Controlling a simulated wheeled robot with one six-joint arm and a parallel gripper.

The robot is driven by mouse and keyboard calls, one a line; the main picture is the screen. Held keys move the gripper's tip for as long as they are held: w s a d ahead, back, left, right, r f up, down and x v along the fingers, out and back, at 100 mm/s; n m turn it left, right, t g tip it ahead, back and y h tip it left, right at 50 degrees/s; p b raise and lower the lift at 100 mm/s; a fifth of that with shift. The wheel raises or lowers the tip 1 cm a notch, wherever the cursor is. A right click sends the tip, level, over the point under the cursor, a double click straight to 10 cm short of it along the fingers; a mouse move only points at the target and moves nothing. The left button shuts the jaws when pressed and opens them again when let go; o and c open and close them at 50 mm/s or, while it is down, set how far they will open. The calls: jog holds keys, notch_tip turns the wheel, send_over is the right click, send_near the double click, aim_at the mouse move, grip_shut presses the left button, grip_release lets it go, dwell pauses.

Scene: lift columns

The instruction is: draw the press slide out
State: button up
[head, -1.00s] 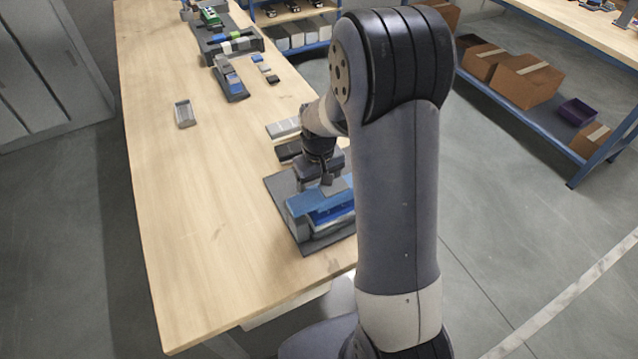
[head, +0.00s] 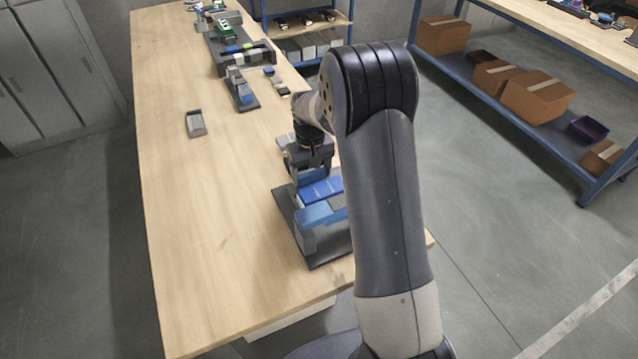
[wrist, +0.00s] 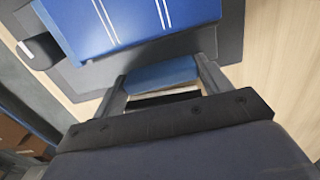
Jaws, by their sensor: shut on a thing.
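The press (head: 308,241) stands on a dark base plate (head: 329,262) at the table's near right, with a light blue top piece (head: 319,214). Its deep blue slide (head: 318,190) with white lines shows on the far side of that top piece. It also fills the top of the wrist view (wrist: 130,18). My gripper (head: 311,176) is at the far end of the slide. In the wrist view my gripper (wrist: 160,82) is shut on a lighter blue end piece, likely the slide's handle (wrist: 160,73). My arm hides the press's right side.
A small grey tray (head: 196,124) lies on the left of the wooden table (head: 190,210). A dark stand with blue parts (head: 241,93) and a rail fixture (head: 243,57) are farther back. Shelves with boxes (head: 540,95) stand right.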

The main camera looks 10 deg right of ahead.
jog(key=shift+w+a, duration=0.15)
jog(key=shift+w, duration=0.55)
jog(key=o, duration=1.4)
jog(key=shift+s, duration=0.1)
notch_tip(320, 180, up, 11)
jog(key=shift+f+b, duration=0.1)
jog(key=shift+b, duration=0.5)
